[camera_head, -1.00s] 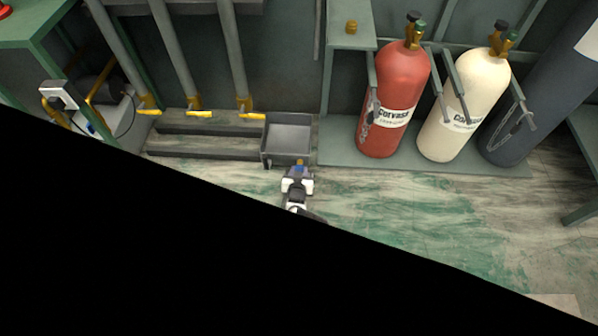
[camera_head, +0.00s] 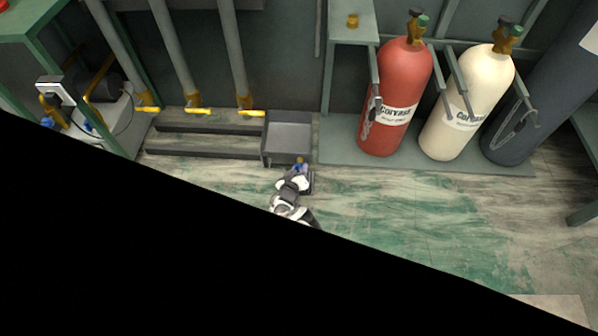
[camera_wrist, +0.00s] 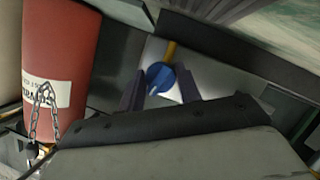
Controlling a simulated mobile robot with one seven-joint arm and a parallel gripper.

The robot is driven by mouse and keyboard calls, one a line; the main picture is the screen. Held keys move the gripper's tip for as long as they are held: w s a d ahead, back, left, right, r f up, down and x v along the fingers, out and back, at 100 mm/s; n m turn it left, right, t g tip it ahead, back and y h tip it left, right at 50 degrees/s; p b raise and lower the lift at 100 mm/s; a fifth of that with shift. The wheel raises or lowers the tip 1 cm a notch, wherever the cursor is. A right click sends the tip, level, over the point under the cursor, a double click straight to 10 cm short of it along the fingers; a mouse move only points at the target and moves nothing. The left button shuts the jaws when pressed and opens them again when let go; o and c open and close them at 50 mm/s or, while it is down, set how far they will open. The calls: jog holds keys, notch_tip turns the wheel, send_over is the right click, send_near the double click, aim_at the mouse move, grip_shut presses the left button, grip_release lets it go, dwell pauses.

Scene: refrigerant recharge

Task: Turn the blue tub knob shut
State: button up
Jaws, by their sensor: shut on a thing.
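The blue tub knob (camera_wrist: 160,77) shows between my two fingers in the wrist view, with a yellow stem behind it. It has a raised ridge. In the head view the knob (camera_head: 298,167) is a small blue patch at the front of the grey tub (camera_head: 287,147), mostly hidden by my gripper. My gripper (camera_head: 300,171) is at the tub's front edge and is shut on the knob. In the wrist view my gripper (camera_wrist: 161,88) has one finger on each side of the knob.
A red cylinder (camera_head: 394,95) and a cream cylinder (camera_head: 468,100) stand chained on the right, beside a dark one (camera_head: 520,115). Grey pipes with yellow handles (camera_head: 197,110) are left of the tub. The floor (camera_head: 420,210) in front of the cylinders is clear. Black covers the lower left.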

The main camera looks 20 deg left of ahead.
jog(key=shift+a+n+t+h+b, duration=0.1)
jog(key=shift+n+t+h+b, duration=0.2)
jog(key=shift+n+h+b, duration=0.4)
jog(key=shift+n, duration=0.3)
jog(key=o, duration=0.9)
jog(key=shift+o, duration=0.2)
jog(key=shift+s, duration=0.15)
